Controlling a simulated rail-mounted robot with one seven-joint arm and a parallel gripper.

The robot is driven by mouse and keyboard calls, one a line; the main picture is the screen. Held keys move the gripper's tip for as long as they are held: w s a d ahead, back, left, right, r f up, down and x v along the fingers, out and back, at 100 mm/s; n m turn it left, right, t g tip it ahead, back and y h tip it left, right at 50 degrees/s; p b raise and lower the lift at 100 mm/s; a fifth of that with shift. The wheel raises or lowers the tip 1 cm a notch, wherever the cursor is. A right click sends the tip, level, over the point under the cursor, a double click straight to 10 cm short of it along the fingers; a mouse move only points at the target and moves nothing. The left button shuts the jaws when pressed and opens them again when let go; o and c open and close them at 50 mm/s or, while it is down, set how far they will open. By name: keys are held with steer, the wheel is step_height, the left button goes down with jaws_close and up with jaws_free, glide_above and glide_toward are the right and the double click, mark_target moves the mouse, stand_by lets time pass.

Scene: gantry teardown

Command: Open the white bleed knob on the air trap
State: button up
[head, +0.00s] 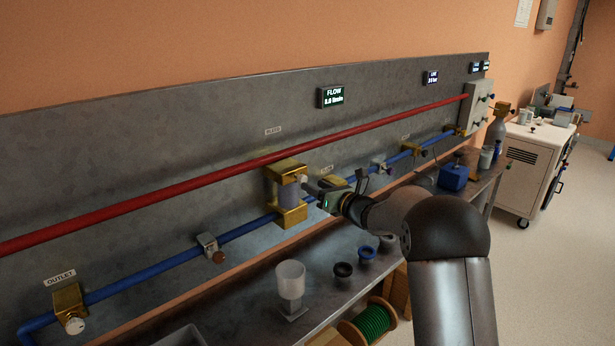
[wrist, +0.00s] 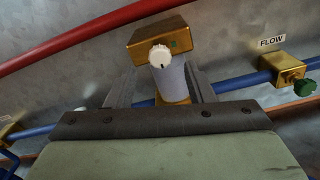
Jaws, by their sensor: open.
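The air trap has a clear body between two brass blocks on the blue line; its upper brass block (head: 287,166) is near the middle of the head view and shows at the top centre of the wrist view (wrist: 145,35). The white bleed knob (wrist: 160,56) faces the wrist camera, with a small dark mark on it. In the head view the knob (head: 301,178) is small and partly lost against my gripper (head: 312,186). My gripper is open and empty, just in front of the trap. In the wrist view its fingers lie left and right of the trap body, below the knob.
A red pipe (head: 225,173) runs along the panel behind the trap, with a blue pipe (head: 160,265) lower down. A brass valve with a green knob (wrist: 304,88) is to the right.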

mark_target(305, 180)
steer(key=shift+p+x, duration=0.55)
steer(key=shift+x, duration=1.65)
steer(key=c, duration=1)
steer(key=shift+f+b, duration=0.15)
steer(key=shift+b, duration=0.55)
steer(key=n+b, duration=1.8)
steer(key=b, duration=0.8)
steer(key=shift+s, duration=0.1)
